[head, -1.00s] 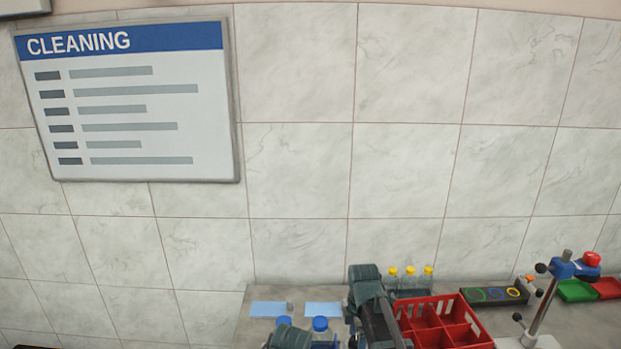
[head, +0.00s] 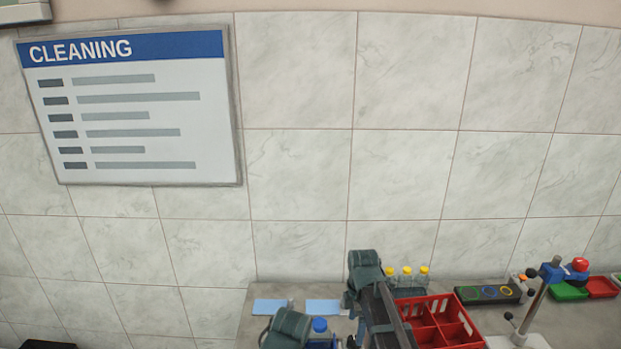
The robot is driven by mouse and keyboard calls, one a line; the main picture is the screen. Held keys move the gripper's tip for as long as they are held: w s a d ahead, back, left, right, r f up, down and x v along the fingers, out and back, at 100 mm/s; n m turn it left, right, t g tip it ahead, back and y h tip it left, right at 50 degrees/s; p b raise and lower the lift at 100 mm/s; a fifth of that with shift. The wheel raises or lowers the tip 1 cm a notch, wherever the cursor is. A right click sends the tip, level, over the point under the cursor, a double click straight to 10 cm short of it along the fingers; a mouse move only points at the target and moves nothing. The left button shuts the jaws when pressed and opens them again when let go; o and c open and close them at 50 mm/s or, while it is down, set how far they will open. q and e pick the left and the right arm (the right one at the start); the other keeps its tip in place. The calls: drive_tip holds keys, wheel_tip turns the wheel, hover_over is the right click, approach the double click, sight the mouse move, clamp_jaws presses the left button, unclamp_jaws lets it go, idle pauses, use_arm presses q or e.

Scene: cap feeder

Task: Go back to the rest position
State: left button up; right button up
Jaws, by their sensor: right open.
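My right arm (head: 385,318) rises from the bottom edge, its dark links in front of the table and the red crate's left side. My right gripper is low in the picture, small and mostly hidden by the arm; it is open, and I see nothing held in it. My left arm (head: 288,327) shows at the bottom, left of the right arm, partly covering the blue-capped bottles. My left gripper is not in view.
A red divided crate (head: 447,334), yellow-capped bottles (head: 407,276), a blue-capped bottle (head: 320,325) and light blue mats (head: 270,306) are on the table. A black ring tray (head: 487,294), a clamp stand (head: 533,308), a green bin (head: 568,293) and a red bin (head: 602,287) stand right.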

sight(354, 340)
wheel_tip(354, 340, down, 7)
drive_tip(key=b, duration=0.6)
drive_tip(key=shift+r+m, duration=0.1)
drive_tip(key=shift+m, duration=1.4)
drive_tip(key=n, duration=0.6)
drive_tip(key=shift+n, duration=0.4)
drive_tip(key=m, duration=0.9)
drive_tip(key=shift+m, duration=0.3)
drive_tip(key=shift+n, duration=0.4)
